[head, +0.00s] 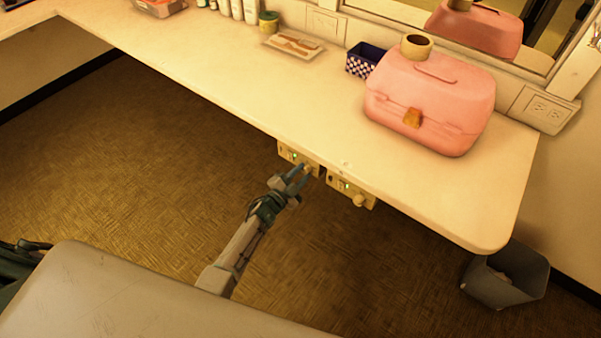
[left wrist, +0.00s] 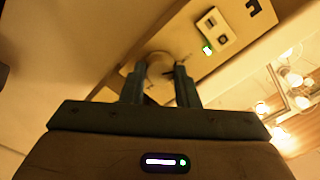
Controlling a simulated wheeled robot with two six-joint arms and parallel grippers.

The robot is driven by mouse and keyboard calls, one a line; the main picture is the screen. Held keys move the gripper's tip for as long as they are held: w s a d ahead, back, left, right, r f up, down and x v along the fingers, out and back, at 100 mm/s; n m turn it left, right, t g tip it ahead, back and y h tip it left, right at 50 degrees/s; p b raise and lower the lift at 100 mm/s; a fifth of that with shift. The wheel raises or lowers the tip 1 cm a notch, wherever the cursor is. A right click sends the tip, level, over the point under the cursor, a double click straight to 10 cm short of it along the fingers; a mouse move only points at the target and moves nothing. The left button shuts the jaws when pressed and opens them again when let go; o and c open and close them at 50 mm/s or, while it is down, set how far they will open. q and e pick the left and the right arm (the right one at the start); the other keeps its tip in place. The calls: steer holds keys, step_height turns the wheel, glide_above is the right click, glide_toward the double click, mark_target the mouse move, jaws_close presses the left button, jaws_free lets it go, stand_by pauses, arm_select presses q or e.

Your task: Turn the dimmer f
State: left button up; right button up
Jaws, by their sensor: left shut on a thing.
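Two dimmer boxes hang under the counter's front edge. The left dimmer box (head: 288,154) has a small green light, and my left gripper (head: 301,175) is at its knob (head: 309,168). The right dimmer box (head: 344,186) has a green light and a round pale knob (head: 359,200) that stands free. In the left wrist view, the fingers of my left gripper (left wrist: 160,82) are on either side of the round knob (left wrist: 160,66), shut on it. A plate with a switch and a lit green light (left wrist: 207,47) shows above right of it. My right gripper is not in view.
A blue patterned box (head: 364,60) and a tray (head: 294,44) are behind. A grey bin (head: 506,278) stands on the floor at right.

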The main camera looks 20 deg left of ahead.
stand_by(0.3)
arm_select(q)
steer(key=o, duration=1)
steer(key=shift+c, duration=0.2)
steer(key=shift+s, duration=0.1)
steer(key=v, duration=1)
steer(key=shift+s+b, duration=0.3)
steer(key=shift+a, duration=0.15)
